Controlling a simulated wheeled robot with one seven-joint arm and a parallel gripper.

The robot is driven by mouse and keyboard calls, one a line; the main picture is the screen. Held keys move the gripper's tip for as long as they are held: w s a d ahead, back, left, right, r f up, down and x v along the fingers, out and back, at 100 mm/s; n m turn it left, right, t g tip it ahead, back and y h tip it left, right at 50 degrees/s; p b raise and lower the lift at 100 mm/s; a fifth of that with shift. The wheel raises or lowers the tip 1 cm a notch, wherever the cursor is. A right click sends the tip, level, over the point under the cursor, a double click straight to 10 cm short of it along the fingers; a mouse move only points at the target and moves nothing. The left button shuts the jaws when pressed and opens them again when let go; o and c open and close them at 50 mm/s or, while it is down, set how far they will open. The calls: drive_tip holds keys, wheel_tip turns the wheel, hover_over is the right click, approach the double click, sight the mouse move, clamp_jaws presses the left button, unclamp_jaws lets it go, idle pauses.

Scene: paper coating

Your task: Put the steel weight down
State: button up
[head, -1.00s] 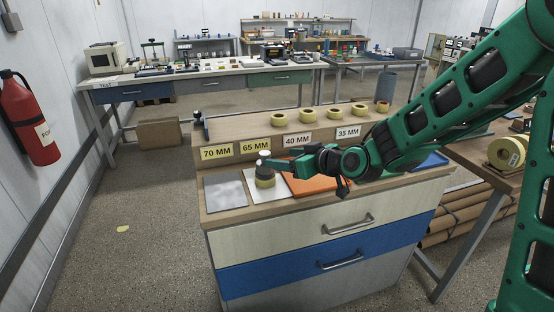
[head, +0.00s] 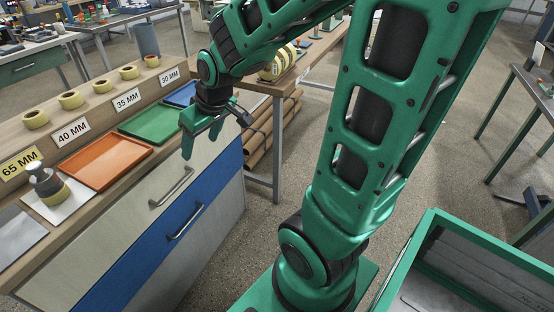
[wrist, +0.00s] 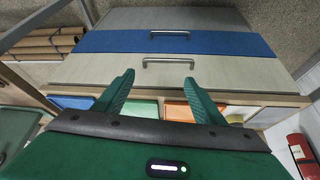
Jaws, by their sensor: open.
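The steel weight (head: 43,178), a dark grey cylinder with a pale knob on top, stands upright on a yellow tape roll (head: 55,194). My gripper (head: 199,148) is open and empty, fingers pointing down, well to the right of the weight and near the front edge by the green tray. The wrist view shows both fingers (wrist: 160,88) apart with nothing between them. The weight does not show in the wrist view.
An orange tray (head: 97,162), a green tray (head: 152,124) and a blue tray (head: 183,96) lie along the bench. Several tape rolls stand on the shelf behind the size labels. A green-rimmed bin (head: 432,225) is at the lower right. Drawer handles (head: 172,188) project from the bench front.

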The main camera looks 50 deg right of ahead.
drive_tip(key=s+d+m+g, duration=0.2)
drive_tip(key=s+d+m, duration=0.2)
drive_tip(key=s, duration=0.7)
drive_tip(key=s+d+r+m+g, duration=0.1)
drive_tip(key=s+d+m+g, duration=0.2)
drive_tip(key=s, duration=0.9)
drive_tip(key=shift+d+r+m+g, duration=0.15)
drive_tip(key=shift+d+m+g, duration=0.2)
drive_tip(key=shift+d, duration=0.4)
